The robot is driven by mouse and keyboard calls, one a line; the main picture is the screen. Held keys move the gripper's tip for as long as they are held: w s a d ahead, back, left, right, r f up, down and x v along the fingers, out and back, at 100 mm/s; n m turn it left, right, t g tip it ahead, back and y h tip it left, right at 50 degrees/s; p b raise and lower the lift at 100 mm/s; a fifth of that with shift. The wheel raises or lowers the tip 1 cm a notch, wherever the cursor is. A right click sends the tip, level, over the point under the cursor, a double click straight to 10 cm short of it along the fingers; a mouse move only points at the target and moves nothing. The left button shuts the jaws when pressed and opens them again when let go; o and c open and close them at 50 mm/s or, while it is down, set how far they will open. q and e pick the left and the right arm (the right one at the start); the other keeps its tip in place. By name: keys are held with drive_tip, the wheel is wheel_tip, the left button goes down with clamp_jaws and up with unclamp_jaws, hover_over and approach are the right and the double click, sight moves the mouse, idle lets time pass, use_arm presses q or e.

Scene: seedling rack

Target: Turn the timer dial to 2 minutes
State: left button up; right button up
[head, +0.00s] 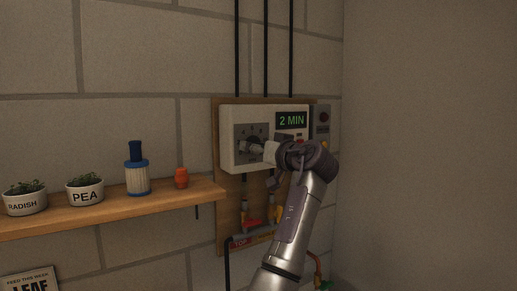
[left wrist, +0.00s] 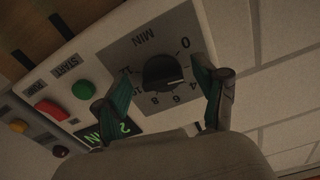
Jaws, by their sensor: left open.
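The timer box (head: 230,152) is white and mounted on a wooden board on the wall. Its display (head: 291,121) reads "2 MIN". The green-padded fingers of my left gripper (left wrist: 161,76) are open on either side of the knob, with gaps visible. My right gripper is in neither view.
A green start button (left wrist: 83,90) and a red button (left wrist: 52,110) are beside the dial plate. Pipes with coloured handles run below the box.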

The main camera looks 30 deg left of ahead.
use_arm(q)
drive_tip(key=shift+d, duration=0.1)
drive_tip(key=v, duration=1.2)
